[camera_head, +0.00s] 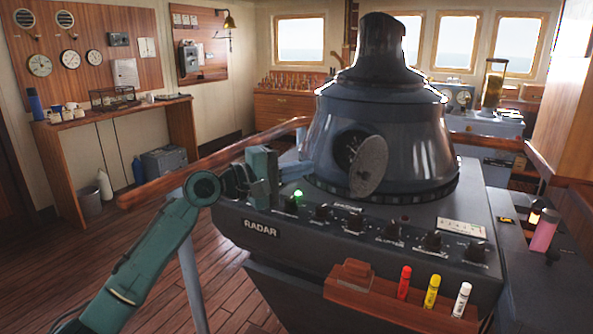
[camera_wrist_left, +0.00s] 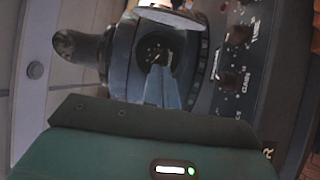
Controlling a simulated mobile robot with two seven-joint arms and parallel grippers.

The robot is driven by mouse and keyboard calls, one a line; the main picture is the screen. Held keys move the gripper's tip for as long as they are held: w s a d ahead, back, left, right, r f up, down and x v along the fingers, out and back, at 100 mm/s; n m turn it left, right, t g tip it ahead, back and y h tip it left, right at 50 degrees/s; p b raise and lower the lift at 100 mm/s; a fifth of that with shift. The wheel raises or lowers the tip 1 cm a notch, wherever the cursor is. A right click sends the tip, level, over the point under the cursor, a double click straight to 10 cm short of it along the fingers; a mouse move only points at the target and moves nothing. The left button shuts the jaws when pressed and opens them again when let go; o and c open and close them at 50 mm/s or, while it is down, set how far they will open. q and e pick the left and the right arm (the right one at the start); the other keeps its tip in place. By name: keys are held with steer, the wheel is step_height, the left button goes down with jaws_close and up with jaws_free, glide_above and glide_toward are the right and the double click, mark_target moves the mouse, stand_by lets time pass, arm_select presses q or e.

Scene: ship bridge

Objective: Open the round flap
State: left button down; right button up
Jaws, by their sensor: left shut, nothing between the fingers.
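The round flap (camera_head: 369,167) is a grey disc on the side of the dark radar housing (camera_head: 415,150). It stands swung out from the round opening (camera_head: 346,147), which shows dark to its left. My left gripper (camera_head: 279,174) is left of the housing, above the radar panel's left end, apart from the flap. In the left wrist view its fingers (camera_wrist_left: 162,85) are shut and empty, pointing toward the dark opening (camera_wrist_left: 155,50). My right gripper is not in view.
The sloping radar panel (camera_head: 300,228) with knobs and a lit green lamp (camera_head: 298,193) lies below the housing. A wooden rack (camera_head: 372,296) with several markers is at its front. A wooden handrail (camera_head: 215,163) runs behind my left arm. Open floor lies at left.

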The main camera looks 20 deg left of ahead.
arm_select(q)
steer(key=w+d+p, duration=0.2)
steer(key=w+d, duration=0.1)
steer(key=d, duration=0.4)
steer(key=shift+w+d, duration=0.15)
steer(key=shift+d, duration=0.05)
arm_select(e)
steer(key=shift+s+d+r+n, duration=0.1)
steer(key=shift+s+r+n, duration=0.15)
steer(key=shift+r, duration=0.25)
